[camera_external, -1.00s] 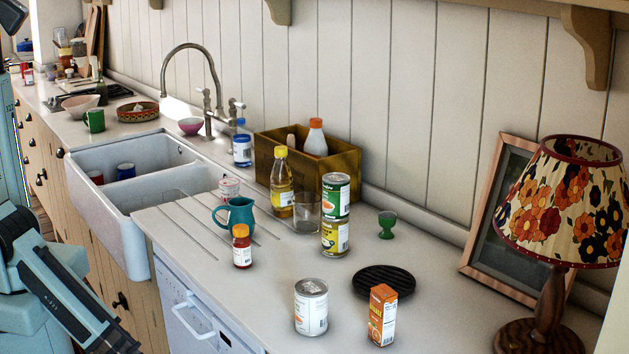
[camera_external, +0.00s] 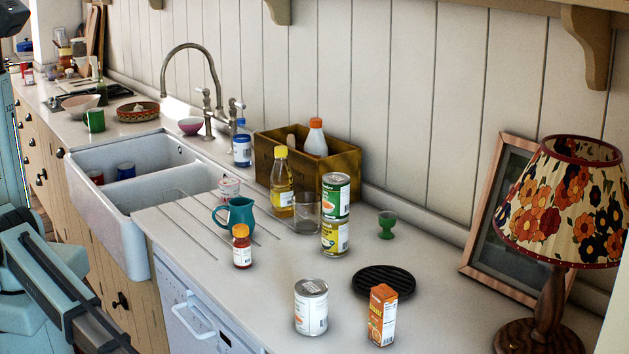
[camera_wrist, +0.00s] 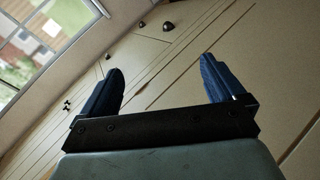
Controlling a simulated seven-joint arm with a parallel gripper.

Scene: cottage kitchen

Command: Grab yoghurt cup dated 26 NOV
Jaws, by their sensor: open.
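A small white cup with red and blue print (camera_external: 229,188) stands on the drainer behind the teal jug (camera_external: 238,215), partly hidden by it. It looks like a yoghurt cup, but no date can be read at this size. My gripper (camera_wrist: 160,78) shows in the wrist view with its two dark blue fingers wide apart and nothing between them. It faces cupboard fronts with dark knobs, away from the cup. The external view shows only my arm at the lower left, not the gripper.
A yellow-capped bottle (camera_external: 282,184), a glass (camera_external: 306,214) and two stacked cans (camera_external: 335,215) stand to the right. A wooden crate (camera_external: 340,180) is behind. The sink (camera_external: 90,205) lies left.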

